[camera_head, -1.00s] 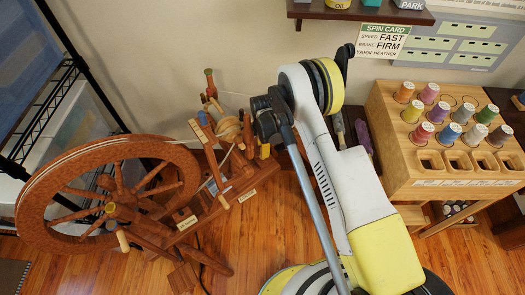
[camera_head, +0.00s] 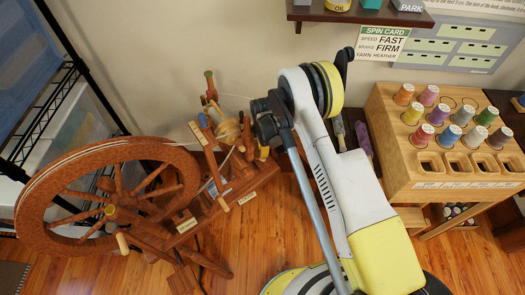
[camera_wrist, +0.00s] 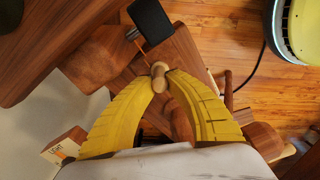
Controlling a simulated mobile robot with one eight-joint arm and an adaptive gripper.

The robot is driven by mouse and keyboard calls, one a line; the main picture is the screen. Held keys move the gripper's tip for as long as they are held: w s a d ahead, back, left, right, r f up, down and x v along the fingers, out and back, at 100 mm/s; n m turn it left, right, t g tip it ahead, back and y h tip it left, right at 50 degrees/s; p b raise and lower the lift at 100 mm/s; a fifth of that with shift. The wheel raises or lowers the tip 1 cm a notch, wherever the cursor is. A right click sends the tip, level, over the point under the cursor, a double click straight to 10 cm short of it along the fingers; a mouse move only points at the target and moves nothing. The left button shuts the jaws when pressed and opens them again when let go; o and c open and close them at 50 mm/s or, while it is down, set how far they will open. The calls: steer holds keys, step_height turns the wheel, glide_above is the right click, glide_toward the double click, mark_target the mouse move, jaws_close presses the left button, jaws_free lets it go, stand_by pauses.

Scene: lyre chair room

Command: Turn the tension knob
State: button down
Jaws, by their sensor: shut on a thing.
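The spinning wheel is a brown wooden machine whose big spoked wheel (camera_head: 30,200) stands at the left in the head view. My gripper (camera_wrist: 160,80) has its two yellow ribbed fingers closed together around a small pale wooden knob (camera_wrist: 158,68) in the wrist view. I take this to be the tension knob; any label on it is not readable. In the head view my arm covers most of the gripper, with only a bit of yellow finger (camera_head: 264,153) showing beside the wheel's upright parts. The knob is hidden there.
A spin card (camera_head: 383,41) on the wall reads speed fast, brake firm, yarn heather. A wooden rack (camera_head: 385,115) with several coloured thread spools stands at the right. A black wire shelf (camera_head: 90,85) is at the far left. Wooden floor shows below.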

steer(key=shift+m, duration=2.6)
steer(key=c, duration=1.3)
jaws_free()
steer(key=shift+r, duration=0.1)
step_height(320, 180, up, 12)
